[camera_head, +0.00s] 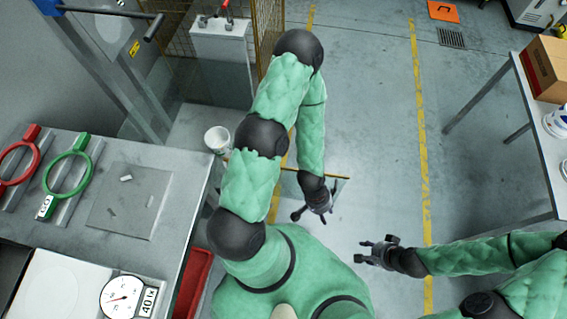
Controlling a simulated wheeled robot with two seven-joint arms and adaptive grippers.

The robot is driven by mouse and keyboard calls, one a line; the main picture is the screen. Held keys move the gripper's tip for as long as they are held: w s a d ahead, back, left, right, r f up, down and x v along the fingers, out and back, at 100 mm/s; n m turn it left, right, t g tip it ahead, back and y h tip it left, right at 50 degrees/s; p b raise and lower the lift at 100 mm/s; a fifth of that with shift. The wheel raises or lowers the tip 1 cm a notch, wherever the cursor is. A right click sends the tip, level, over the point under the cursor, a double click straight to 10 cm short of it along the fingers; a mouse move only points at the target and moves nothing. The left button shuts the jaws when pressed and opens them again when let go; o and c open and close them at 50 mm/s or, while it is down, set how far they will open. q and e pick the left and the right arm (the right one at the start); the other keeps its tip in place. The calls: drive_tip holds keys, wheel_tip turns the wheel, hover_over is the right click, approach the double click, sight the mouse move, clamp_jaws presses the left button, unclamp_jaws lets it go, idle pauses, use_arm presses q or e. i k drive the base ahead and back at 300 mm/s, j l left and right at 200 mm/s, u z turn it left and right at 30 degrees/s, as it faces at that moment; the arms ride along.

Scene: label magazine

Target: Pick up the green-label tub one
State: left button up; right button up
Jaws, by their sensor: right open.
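No green label can be made out on any tub in view. A white tub with a bluish mark (556,122) stands on the right table, cut off by the picture's right edge. Another white tub (563,170) is barely visible below it. My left gripper (309,217) hangs over the floor in the middle, its fingers spread and empty. My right gripper (360,251) is open and empty over the floor to its right, well apart from the tubs.
The right table (515,95) also bears a cardboard box (545,68). On the left, a grey bench (185,190) holds red (36,150) and green (82,165) rings and a dial scale (122,297). A white bucket (217,138) stands behind it. Floor between is clear.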

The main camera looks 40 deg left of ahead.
sight(217, 138)
drive_tip(key=u, duration=0.4)
drive_tip(key=l+u, duration=0.1)
drive_tip(key=u, duration=0.3)
drive_tip(key=k+u, duration=0.1)
drive_tip(key=u, duration=0.65)
drive_tip(key=k, duration=0.05)
